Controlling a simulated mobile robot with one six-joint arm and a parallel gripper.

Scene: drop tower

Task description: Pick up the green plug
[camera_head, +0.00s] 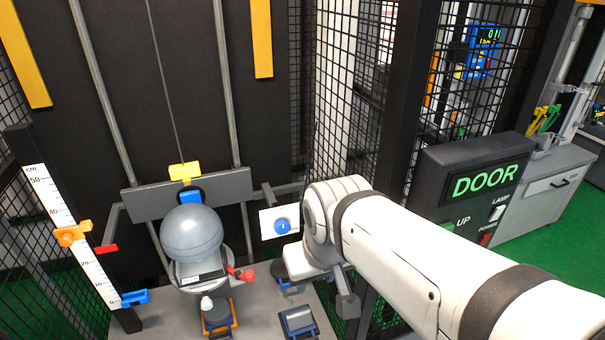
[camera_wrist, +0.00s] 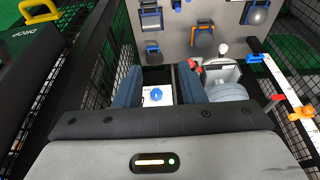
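A slim green piece (camera_head: 550,118) stands beside a yellow one on the grey cabinet at the far right of the head view. It may be the green plug, but it is too small to tell. I make out no green plug in the wrist view. My gripper (camera_wrist: 159,74) is open in the wrist view, with a clear gap between its two fingers. A white plate (camera_wrist: 152,101) with a blue knob (camera_wrist: 157,95) shows beyond that gap.
A grey ball (camera_head: 191,233) sits under a yellow-topped holder (camera_head: 184,171). A white scale (camera_head: 70,235) stands at the left. Black mesh and a dark post (camera_head: 409,90) separate the tower from the DOOR box (camera_head: 470,180) and the grey cabinet (camera_head: 545,195).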

